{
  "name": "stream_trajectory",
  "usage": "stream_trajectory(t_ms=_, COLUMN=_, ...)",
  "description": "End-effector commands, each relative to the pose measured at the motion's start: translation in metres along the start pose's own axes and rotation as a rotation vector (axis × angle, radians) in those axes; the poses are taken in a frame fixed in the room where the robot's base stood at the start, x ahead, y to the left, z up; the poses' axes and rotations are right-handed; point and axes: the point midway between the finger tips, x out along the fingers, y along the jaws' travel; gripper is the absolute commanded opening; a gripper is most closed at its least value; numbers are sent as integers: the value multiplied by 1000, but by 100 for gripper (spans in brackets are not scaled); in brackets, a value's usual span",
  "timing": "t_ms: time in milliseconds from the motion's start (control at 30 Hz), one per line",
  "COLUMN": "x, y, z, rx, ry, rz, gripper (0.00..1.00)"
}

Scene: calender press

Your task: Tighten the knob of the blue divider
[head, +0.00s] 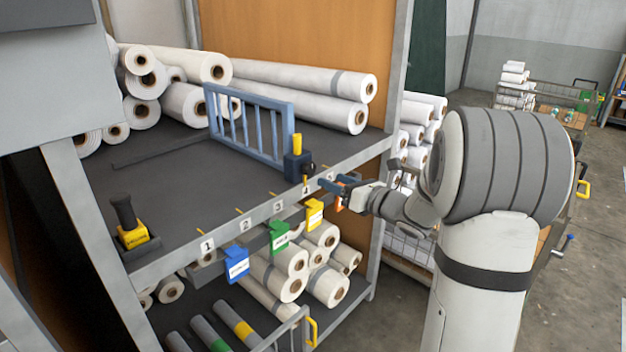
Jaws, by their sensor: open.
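The blue divider (262,118) is a slatted frame standing upright on the dark upper shelf. Its dark blue foot block (293,168) sits at the shelf's front edge near marker 4, with a yellow piece on top. A small black knob (309,168) is on the right side of the block. My gripper (331,192) is open and empty in front of the shelf edge, a little right of and below the knob. It looks apart from the knob, but the exact gap is hard to judge. My wrist partly hides the fingers.
Numbered plates line the shelf's front rail (262,213). Blue (236,265), green (279,236) and yellow (314,215) tags hang below it. A yellow and black device (131,236) sits at the left front corner. White rolls (300,95) lie at the back. The shelf's front middle is clear.

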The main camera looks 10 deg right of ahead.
Motion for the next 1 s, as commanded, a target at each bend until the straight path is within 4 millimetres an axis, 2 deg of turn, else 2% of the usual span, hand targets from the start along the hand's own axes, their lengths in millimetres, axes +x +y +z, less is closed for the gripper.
stream_trajectory(t_ms=133, x=14, y=1, z=-1, rx=-20, ry=-3, rz=17, gripper=55)
stream_trajectory(t_ms=300, x=43, y=2, z=0, rx=-18, ry=-2, rz=17, gripper=55)
stream_trajectory(t_ms=500, x=68, y=2, z=0, rx=-16, ry=-3, rz=14, gripper=55)
stream_trajectory(t_ms=633, x=75, y=2, z=1, rx=-17, ry=-4, rz=12, gripper=55)
stream_trajectory(t_ms=867, x=76, y=1, z=0, rx=-16, ry=-4, rz=10, gripper=55)
stream_trajectory(t_ms=1000, x=76, y=1, z=0, rx=-16, ry=-4, rz=10, gripper=46)
